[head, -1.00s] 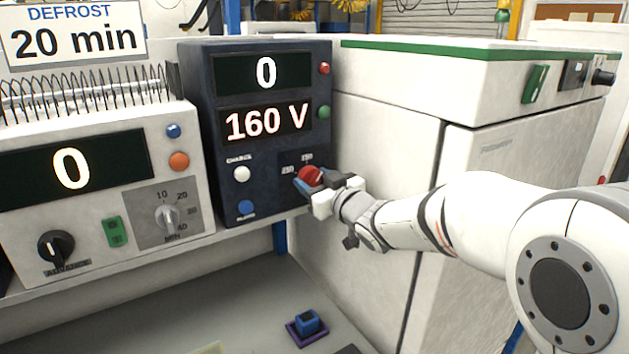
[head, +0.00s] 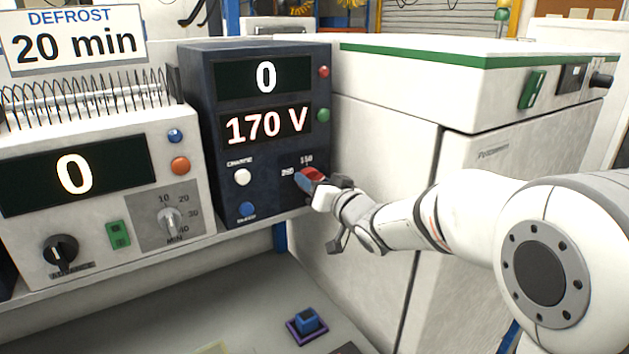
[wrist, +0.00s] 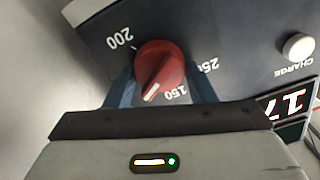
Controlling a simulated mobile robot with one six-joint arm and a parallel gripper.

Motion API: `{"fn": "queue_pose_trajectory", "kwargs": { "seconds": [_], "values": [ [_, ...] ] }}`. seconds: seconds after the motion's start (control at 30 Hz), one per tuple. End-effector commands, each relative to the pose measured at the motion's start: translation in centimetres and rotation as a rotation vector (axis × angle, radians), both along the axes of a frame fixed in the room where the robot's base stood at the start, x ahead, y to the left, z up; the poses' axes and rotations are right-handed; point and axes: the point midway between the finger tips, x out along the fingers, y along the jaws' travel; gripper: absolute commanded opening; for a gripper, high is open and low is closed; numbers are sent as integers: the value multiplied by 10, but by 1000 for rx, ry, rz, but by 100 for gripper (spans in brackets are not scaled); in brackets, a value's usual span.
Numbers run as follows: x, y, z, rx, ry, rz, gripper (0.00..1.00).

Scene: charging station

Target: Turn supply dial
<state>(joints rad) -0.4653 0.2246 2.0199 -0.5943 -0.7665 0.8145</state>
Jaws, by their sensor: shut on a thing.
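The supply dial is a red knob (wrist: 160,68) on the front of the dark supply unit (head: 215,120). In the wrist view its white pointer line is near the 150 mark, with 200 and 250 also printed around it. My gripper (wrist: 160,90) is shut on the knob, one blue finger at each side. In the head view my gripper (head: 310,180) reaches the panel from the right and covers much of the knob (head: 314,173). The supply's upper display (head: 265,75) reads 0 and its lower display (head: 266,126) reads 170 V.
A white charge button (head: 242,177) and a blue button (head: 247,209) are left of the dial. A white timer unit (head: 100,190) stands at left under a defrost 20 min sign (head: 75,36). A white cabinet (head: 375,130) stands close at right.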

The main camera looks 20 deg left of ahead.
Motion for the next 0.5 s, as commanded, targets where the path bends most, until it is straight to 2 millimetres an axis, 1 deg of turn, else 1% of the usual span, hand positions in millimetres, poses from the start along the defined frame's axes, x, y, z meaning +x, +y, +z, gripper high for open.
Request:
{"fn": "queue_pose_trajectory", "kwargs": {
  "seconds": [0.43, 0.47, 0.5],
  "values": [
    [1, -1, 1, 10, 10, -3, 27],
    [1, -1, 1, 9, 9, -3, 51],
    [1, -1, 1, 10, 9, -2, 54]
  ]
}}
